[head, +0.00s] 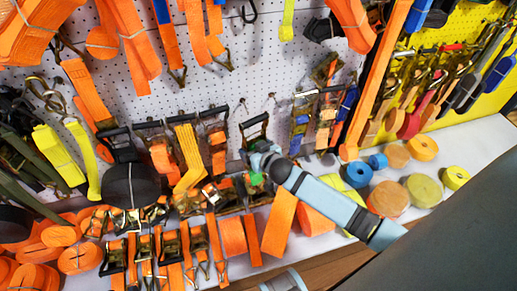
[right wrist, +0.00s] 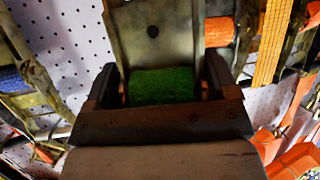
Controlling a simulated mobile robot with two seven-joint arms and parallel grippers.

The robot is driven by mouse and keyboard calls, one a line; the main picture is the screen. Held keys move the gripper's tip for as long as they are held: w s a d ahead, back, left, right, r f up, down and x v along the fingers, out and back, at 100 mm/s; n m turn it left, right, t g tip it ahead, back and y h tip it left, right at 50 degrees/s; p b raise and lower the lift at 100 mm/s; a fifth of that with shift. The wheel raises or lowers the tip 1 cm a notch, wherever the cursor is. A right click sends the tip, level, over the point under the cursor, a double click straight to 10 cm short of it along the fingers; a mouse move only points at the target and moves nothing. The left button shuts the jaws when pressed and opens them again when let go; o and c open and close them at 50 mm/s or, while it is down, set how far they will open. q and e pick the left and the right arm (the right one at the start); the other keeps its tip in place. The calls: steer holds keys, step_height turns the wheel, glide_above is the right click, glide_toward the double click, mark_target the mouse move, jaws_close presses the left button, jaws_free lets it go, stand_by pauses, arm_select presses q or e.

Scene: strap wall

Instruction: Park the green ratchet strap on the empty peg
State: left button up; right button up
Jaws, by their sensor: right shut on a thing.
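The green ratchet strap shows as a small green patch (head: 256,179) at my right gripper (head: 262,160) in the head view. Its black-handled ratchet (head: 254,124) stands up in front of the pegboard. In the right wrist view the green webbing (right wrist: 162,87) lies between the dark fingers of my right gripper (right wrist: 162,72), with the metal ratchet body (right wrist: 155,35) beyond. My right gripper is shut on this strap. A small peg (head: 271,97) sticks out of the board above and right of the ratchet. I cannot tell whether the ratchet touches any peg.
Orange-strap ratchets (head: 215,140) hang close on the left, and ratchets with blue and tan webbing (head: 300,125) hang on the right. Rolled webbing (head: 388,197) and orange straps (head: 280,222) crowd the shelf below. Bare pegboard (head: 260,60) lies above the held ratchet.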

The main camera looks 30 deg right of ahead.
steer(key=shift+w+d, duration=0.1)
steer(key=shift+w, duration=0.45)
arm_select(q)
steer(key=d+r+t+b, duration=0.1)
steer(key=b, duration=0.1)
steer(key=w+r+h+b, duration=0.1)
steer(key=b, duration=0.1)
steer(key=shift+w+d+r+t, duration=0.2)
steer(key=shift+w+d+t, duration=0.1)
steer(key=shift+d+t, duration=0.1)
arm_select(e)
steer(key=w, duration=0.2)
steer(key=w+d+f, duration=0.1)
steer(key=w, duration=0.2)
steer(key=w+d, duration=0.1)
steer(key=w, duration=0.2)
steer(key=shift+w+d+f, duration=0.1)
steer(key=shift+w+f, duration=0.15)
steer(key=shift+f, duration=0.1)
stand_by(0.4)
